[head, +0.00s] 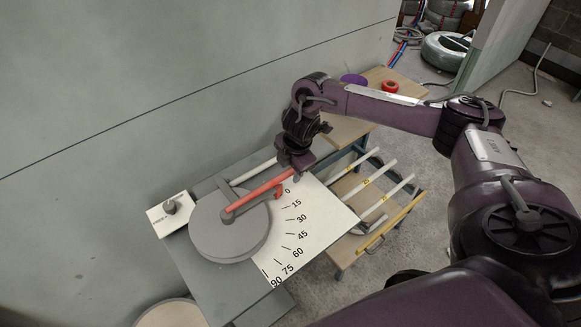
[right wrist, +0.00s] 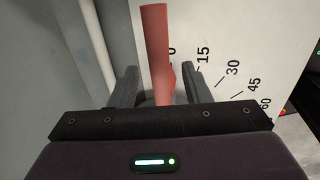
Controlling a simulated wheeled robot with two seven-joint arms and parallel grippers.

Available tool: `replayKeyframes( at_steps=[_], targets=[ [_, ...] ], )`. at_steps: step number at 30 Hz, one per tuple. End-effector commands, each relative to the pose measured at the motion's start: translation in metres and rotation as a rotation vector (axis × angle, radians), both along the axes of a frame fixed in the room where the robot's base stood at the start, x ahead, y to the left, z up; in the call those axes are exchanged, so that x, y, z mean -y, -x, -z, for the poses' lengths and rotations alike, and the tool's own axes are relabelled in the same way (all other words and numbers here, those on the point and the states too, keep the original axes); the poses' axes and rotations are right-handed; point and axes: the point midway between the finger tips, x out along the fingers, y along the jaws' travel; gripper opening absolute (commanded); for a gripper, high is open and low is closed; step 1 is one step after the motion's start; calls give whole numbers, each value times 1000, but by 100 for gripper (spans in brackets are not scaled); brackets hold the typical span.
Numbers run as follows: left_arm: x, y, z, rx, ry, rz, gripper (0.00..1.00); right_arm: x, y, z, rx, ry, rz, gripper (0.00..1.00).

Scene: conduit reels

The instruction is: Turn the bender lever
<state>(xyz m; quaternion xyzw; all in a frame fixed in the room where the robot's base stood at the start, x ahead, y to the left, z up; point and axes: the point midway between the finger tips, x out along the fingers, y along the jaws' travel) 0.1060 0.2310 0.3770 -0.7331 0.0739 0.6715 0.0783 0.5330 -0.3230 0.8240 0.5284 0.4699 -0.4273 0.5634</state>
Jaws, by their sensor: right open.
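The bender lever (head: 258,194) is a red bar that runs from a grey hub on the round grey bender disc (head: 225,236) up to the right, near the 0 mark. A white angle scale (head: 318,214) marked 0 to 90 lies beside the disc. My right gripper (head: 299,167) is at the lever's outer end. In the right wrist view the gripper (right wrist: 158,85) is open, with one finger on each side of the red lever (right wrist: 157,50). I cannot tell whether either finger touches it. My left gripper is not in view.
A white pipe (head: 253,171) lies behind the lever. A wooden cart (head: 375,195) with several white pipes stands to the right. A purple reel (head: 353,79) and red ring (head: 390,86) are on a table behind.

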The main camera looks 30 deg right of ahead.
Motion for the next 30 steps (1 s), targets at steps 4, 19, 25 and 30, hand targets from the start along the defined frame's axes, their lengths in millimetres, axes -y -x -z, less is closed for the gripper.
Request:
replayKeyframes(
  at_steps=[4, 19, 25, 30],
  targets=[
    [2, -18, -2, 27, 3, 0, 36, 0, -1, 2, 1, 0, 0, 43],
    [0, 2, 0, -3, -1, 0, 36, 0, 0, 1, 1, 0, 0, 0],
    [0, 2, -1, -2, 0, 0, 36, 0, 0, 1, 1, 0, 2, 0],
    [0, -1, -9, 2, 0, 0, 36, -1, 4, -1, -1, 0, 32, 0]
  ],
)
